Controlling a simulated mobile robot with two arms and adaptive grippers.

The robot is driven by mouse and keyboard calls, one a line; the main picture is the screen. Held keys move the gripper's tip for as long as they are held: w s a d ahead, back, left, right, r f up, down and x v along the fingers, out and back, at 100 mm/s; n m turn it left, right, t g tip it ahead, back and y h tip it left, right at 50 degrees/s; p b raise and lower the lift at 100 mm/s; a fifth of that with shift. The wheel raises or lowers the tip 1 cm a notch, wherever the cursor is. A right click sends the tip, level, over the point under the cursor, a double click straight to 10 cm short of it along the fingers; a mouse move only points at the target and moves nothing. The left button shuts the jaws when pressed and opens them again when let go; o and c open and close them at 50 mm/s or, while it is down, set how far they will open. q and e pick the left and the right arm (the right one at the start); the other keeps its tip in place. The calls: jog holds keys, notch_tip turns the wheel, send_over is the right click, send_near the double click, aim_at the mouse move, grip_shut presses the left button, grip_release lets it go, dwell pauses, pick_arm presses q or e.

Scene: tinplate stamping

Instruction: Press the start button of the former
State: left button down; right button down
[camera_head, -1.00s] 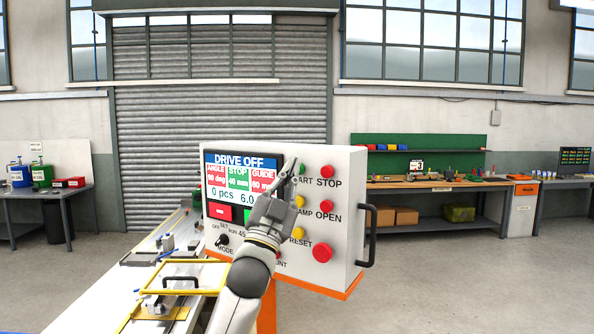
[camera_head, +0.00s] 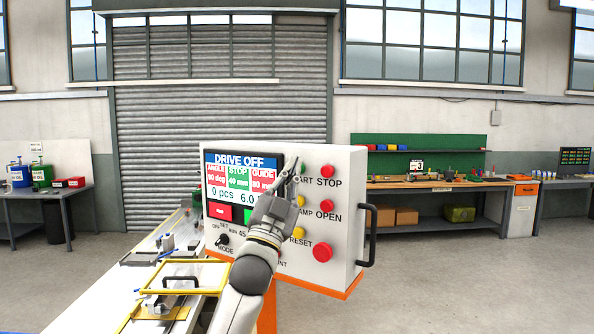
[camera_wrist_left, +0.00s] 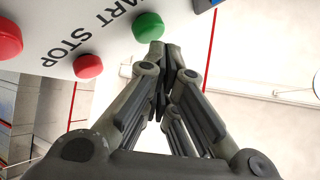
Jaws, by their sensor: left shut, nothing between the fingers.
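The former's control box (camera_head: 345,190) has a screen (camera_head: 235,178) reading "DRIVE OFF" and "0 pcs". The green start button (camera_head: 302,169) sits at the box's upper middle, partly behind my fingers; its label is partly covered, showing "ART". It also shows in the left wrist view (camera_wrist_left: 148,27). My left gripper (camera_head: 292,166) is shut and empty, with its fingertips close beside the green button. In the left wrist view the fingertips (camera_wrist_left: 157,46) overlap the button's lower edge; I cannot tell whether they touch it. My right gripper is not in view.
The red stop button (camera_head: 327,172) is to the right of start. Other buttons include the red open button (camera_head: 326,206) and a large red button (camera_head: 322,252). A black handle (camera_head: 372,236) juts from the box's right side. A yellow frame (camera_head: 150,277) lies at lower left.

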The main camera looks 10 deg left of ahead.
pick_arm(q)
jog(key=shift+w+d, duration=0.25)
jog(key=shift+w, duration=0.3)
dwell(0.8)
jog(key=shift+s, duration=0.1)
jog(key=shift+s+a, duration=0.3)
jog(key=shift+s, duration=0.35)
jog(key=s, duration=0.1)
jog(key=s+a, duration=0.1)
jog(key=s, duration=0.2)
jog(key=shift+s+a+f, duration=0.1)
jog(key=shift+s+a, duration=0.25)
dwell(0.3)
